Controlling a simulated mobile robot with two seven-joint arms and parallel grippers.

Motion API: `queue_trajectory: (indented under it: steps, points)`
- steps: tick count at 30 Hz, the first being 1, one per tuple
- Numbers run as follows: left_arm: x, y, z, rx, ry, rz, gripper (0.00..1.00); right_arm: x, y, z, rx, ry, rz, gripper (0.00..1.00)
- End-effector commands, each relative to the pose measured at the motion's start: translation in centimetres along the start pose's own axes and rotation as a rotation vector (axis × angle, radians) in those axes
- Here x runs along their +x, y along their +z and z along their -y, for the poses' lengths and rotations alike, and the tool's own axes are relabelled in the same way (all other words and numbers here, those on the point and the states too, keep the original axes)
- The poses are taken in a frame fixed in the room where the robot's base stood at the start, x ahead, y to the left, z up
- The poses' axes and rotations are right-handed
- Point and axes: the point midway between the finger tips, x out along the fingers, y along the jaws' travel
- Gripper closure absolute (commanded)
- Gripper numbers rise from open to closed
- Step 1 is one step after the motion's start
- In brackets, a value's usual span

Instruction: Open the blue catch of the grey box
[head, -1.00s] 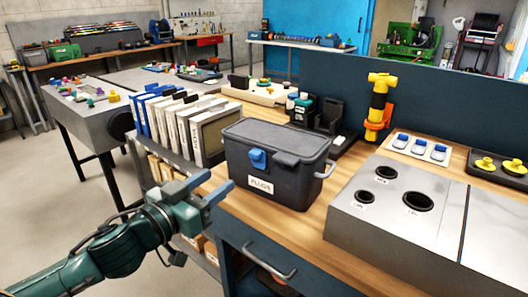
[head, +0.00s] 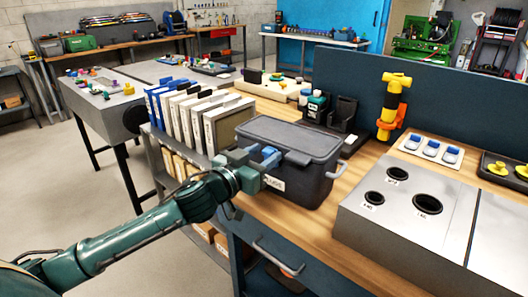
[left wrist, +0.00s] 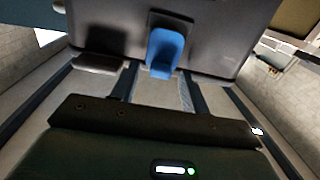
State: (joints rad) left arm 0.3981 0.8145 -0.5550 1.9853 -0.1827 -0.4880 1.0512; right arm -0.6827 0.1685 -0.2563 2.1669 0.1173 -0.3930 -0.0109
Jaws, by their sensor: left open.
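The grey box (head: 300,138) stands closed on the wooden bench, with a white label (head: 274,183) on its front. Its blue catch (head: 268,152) is on the front near the lid rim, partly hidden by my gripper in the head view. The catch shows clearly in the left wrist view (left wrist: 164,50). My left gripper (head: 256,161) is at the box front, close to the catch. It is open with nothing held, its fingers on either side of the catch's line in the wrist view. I cannot tell whether it touches the catch. My right gripper is not in view.
A dark tab (head: 297,157) sits beside the catch on the box rim. Upright binders (head: 205,115) stand left of the box. A metal block with round holes (head: 405,205) is to the right. Dark bottles and holders (head: 330,112) stand behind. Bare bench lies right of the box.

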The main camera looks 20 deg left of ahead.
Motion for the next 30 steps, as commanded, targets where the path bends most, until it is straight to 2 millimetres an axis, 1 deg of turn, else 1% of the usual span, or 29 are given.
queue_trajectory:
  steps: [4,12,23,26,30]
  points:
    - [0.77,-0.04,-0.03,0.000,0.000,0.000,0.55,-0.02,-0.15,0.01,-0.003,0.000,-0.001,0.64]
    - [0.84,0.04,-0.04,0.000,0.000,0.001,0.55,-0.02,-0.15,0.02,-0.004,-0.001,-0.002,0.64]
    - [0.81,0.02,-0.03,0.000,0.000,0.001,0.84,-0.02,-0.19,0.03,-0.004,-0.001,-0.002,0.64]
    - [0.80,0.08,-0.03,-0.001,0.000,-0.001,0.85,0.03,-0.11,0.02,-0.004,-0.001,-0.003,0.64]
    - [0.72,0.40,-0.03,-0.002,0.000,-0.018,0.85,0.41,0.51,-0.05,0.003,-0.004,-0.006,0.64]
